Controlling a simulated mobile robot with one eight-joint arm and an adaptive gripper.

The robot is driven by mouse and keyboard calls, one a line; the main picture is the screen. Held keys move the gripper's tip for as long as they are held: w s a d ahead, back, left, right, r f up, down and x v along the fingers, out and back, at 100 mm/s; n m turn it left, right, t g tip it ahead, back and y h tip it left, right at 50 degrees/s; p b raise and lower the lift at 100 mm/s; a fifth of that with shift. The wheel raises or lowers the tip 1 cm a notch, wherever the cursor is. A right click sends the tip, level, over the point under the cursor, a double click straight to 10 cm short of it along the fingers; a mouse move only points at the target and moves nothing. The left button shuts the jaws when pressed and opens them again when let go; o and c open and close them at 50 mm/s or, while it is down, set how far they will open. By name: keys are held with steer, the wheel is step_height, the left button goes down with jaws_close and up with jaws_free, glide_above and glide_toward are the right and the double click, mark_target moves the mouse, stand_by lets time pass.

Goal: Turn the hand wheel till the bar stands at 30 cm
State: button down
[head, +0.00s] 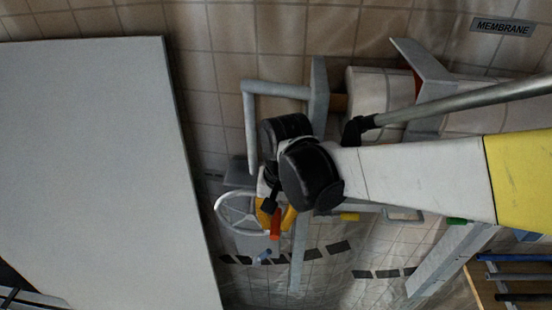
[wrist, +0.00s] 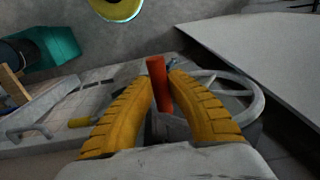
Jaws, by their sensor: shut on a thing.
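The hand wheel (head: 219,213) is a pale grey spoked ring, left of centre in the head view. Its rim also shows in the wrist view (wrist: 259,103), to the right of my fingers. A red-orange handle (head: 275,226) stands up from it. My gripper (head: 275,216) has yellow ribbed fingers. In the wrist view my gripper (wrist: 163,95) is shut on the red handle (wrist: 158,80), with one finger on each side. My black and white arm hides part of the lift behind it. I cannot make out a height scale or tell the bar's height.
A large pale panel (head: 95,170) fills the left side, close to the wheel. A grey frame (head: 318,95) rises behind my arm. A sign reading MEMBRANE (head: 502,27) is at upper right. A teal container (wrist: 55,48) shows in the wrist view. Dark dashes mark the floor.

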steer(key=c, duration=1.3)
jaws_free()
steer(key=shift+a, duration=0.1)
steer(key=shift+r, duration=0.1)
